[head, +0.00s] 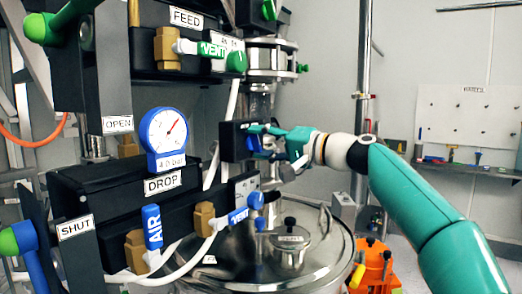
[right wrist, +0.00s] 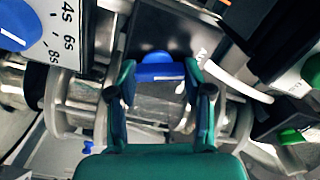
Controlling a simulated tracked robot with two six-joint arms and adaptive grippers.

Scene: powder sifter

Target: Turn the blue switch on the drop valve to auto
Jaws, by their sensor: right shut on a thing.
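A blue switch (right wrist: 160,72) sits on the face of a small black box (head: 230,141). My right gripper (head: 258,138) reaches it from the right in the head view. In the right wrist view its two teal fingers (right wrist: 160,80) are shut on the switch, one on each side. In the head view the fingers cover most of the switch. I cannot read any position label on the box. The black block with the DROP label (head: 162,184) stands at the left, lower and closer. My left gripper is not in view.
A pressure gauge (head: 166,132) stands on the DROP block, with a blue AIR lever (head: 152,226) below. A dial with a blue knob (right wrist: 20,25) is close to my right gripper. A steel lidded vessel (head: 335,247) lies below. A vertical post (head: 363,80) stands behind my right arm.

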